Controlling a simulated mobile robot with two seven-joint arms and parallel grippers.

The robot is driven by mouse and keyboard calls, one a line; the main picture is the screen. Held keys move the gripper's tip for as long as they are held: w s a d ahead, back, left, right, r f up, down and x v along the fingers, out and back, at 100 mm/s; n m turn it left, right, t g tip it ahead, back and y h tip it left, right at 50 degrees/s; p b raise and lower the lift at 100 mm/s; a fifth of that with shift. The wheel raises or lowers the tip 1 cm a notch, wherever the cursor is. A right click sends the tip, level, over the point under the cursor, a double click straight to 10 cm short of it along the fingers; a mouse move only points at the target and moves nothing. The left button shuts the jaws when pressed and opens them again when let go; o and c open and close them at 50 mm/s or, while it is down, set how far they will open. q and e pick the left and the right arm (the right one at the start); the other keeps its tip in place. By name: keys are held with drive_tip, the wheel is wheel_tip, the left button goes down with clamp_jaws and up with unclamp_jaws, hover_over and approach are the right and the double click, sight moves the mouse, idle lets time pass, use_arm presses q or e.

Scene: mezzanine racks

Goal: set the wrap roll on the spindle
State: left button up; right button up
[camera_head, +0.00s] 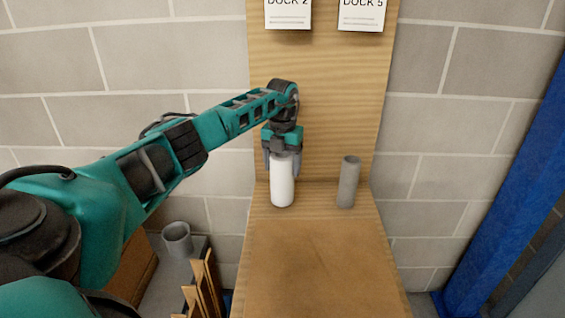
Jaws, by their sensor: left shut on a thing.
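The wrap roll, a white upright cylinder (282,188), is at the back of the wooden bench, near the back board. My left gripper (282,170) points down from above and is shut on its upper part, one finger on each side. The roll's lower end is close to the bench top; I cannot tell whether it touches. A grey upright post (348,184), which looks like the spindle, stands on the bench to the right of the roll, apart from it. Nothing is on the post. My right gripper is not in view.
The wooden bench top (318,262) is clear in front. Two dock signs (361,14) hang high on the back board (330,100). A grey open cylinder (177,238) and wooden slats (205,283) are at lower left. A blue upright (510,190) stands at right.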

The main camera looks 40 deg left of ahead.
use_arm(q)
drive_tip(key=shift+f, duration=0.2)
idle(0.5)
drive_tip(key=shift+f, duration=0.35)
drive_tip(key=o, duration=0.8)
